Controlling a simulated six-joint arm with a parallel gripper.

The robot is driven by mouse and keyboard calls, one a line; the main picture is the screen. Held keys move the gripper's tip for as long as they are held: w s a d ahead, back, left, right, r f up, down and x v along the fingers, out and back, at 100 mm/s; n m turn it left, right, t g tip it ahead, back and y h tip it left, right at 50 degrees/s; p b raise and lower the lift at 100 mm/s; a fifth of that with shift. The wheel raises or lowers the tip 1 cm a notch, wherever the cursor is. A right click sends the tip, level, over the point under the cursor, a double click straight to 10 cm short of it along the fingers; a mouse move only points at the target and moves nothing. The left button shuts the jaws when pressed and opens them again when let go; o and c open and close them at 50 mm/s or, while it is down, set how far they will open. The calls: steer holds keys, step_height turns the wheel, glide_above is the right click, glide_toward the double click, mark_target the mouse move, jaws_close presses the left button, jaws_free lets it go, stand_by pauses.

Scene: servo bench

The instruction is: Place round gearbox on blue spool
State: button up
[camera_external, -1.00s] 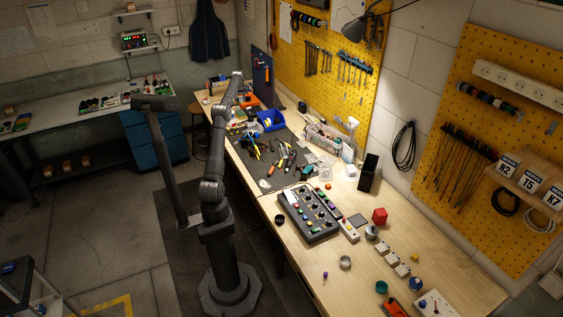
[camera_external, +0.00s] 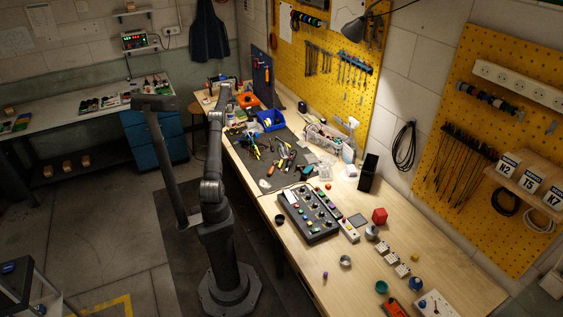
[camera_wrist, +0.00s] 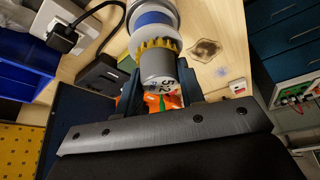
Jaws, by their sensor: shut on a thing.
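In the wrist view my gripper (camera_wrist: 159,76) is closed around a grey cylinder with a printed label and a yellow toothed ring, which looks like the round gearbox (camera_wrist: 157,65). Beyond its toothed end is a blue spool (camera_wrist: 152,19) with a white flange and a silver end. The two line up in this view; I cannot tell whether they touch. In the external view my gripper (camera_external: 223,91) is over the far end of the bench, too small to show its jaws or load.
In the wrist view a black plug and cable (camera_wrist: 62,38) and a dark box (camera_wrist: 108,68) lie left of the spool. Orange parts (camera_wrist: 128,104) show beneath the gripper. Bare wood with a dark stain (camera_wrist: 206,50) lies to the right. A blue bin (camera_external: 270,120) stands on the bench.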

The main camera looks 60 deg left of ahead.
steer(key=shift+f, duration=0.15)
steer(key=shift+f, duration=0.15)
steer(key=o, duration=1)
steer(key=v, duration=1.2)
steer(key=shift+d, duration=0.1)
